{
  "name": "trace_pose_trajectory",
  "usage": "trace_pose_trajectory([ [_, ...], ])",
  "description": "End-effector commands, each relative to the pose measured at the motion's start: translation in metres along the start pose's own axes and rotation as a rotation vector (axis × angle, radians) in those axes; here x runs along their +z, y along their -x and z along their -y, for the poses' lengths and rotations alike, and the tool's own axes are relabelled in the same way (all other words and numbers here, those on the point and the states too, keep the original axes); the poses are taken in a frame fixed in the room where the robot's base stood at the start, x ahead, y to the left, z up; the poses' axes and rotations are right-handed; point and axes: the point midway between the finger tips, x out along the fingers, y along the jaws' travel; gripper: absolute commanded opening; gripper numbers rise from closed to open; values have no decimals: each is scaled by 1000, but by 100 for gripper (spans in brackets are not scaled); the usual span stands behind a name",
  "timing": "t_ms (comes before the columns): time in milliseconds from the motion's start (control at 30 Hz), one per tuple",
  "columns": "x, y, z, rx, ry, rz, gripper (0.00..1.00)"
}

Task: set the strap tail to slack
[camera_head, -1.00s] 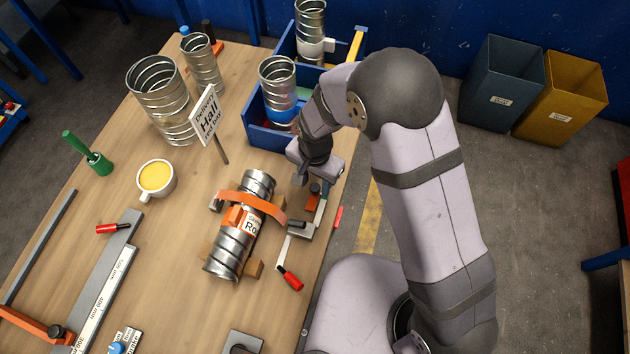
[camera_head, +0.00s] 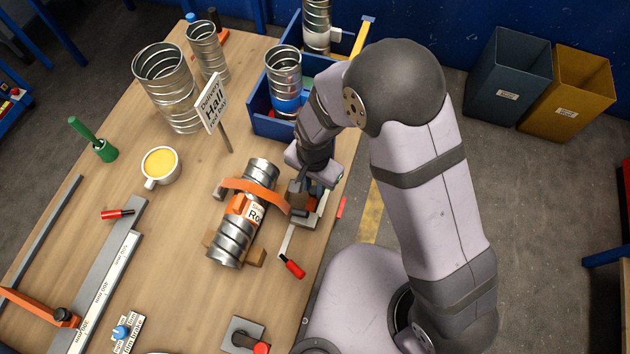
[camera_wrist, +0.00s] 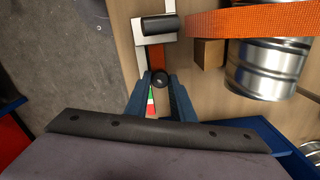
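An orange strap (camera_head: 258,190) arches over a ribbed metal spiral duct (camera_head: 235,238) with a "Ro…" label; the strap also shows in the wrist view (camera_wrist: 250,22). Its right end meets a metal bracket with a black roller (camera_wrist: 162,24). Below the roller in the wrist view is an orange piece with a round black knob (camera_wrist: 160,78). A green, white and red marking (camera_wrist: 151,100) lies just below the knob. My gripper (camera_wrist: 160,76) is open, its blue fingers on either side of the knob. In the head view my gripper (camera_head: 299,190) partly hides the bracket.
Wooden blocks (camera_head: 250,255) cradle the duct. A sign on a post (camera_head: 213,100), a yellow-filled cup (camera_head: 160,166) and a blue bin (camera_head: 262,123) stand beyond. The table's right edge is close to my gripper.

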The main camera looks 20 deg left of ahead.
Motion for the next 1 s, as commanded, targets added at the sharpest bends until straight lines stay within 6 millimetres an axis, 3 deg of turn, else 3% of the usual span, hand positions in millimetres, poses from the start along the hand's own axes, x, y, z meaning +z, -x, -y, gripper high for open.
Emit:
trace_pose_trajectory([
  [33, 0, 0, 0, 0, 0, 0, 32],
  [100, 0, 0, 0, 0, 0, 0, 41],
  [533, -1, 7, 1, -1, 0, -1, 41],
  [1000, -1, 60, 1, -3, 0, -2, 41],
])
